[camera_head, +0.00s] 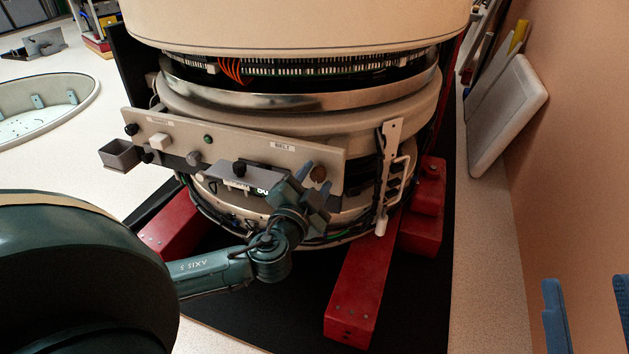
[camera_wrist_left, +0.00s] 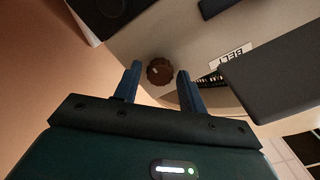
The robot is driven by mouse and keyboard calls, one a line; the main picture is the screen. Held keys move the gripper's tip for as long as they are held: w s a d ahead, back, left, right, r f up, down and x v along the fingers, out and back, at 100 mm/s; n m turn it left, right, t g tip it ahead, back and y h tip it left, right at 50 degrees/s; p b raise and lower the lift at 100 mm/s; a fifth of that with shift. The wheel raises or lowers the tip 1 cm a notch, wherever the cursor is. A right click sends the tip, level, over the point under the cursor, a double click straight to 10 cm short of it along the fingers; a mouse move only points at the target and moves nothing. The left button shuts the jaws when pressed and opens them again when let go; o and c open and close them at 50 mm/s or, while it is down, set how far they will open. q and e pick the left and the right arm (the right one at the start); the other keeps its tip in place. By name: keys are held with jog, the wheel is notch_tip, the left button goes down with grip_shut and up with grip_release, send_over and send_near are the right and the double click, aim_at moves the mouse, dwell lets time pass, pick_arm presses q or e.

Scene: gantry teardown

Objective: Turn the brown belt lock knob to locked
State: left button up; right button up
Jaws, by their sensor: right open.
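The brown belt lock knob (camera_head: 319,174) is on the right end of the beige panel (camera_head: 233,150), to the right of the BELT label. It also shows in the left wrist view (camera_wrist_left: 160,71) as a round ribbed knob with a small pale mark. My left gripper (camera_head: 318,184) is at the knob with its blue fingers open, one on each side. In the left wrist view a gap shows between the knob and each finger, and the knob lies near the fingertips. My right gripper (camera_head: 586,290) is open and empty at the lower right, away from the panel.
A white bracket (camera_head: 388,170) stands just right of the panel. Red feet (camera_head: 357,290) support the gantry. A pale cover (camera_head: 508,115) leans at the right wall.

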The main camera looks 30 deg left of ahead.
pick_arm(q)
jog(key=c, duration=0.7)
jog(key=shift+c, duration=0.2)
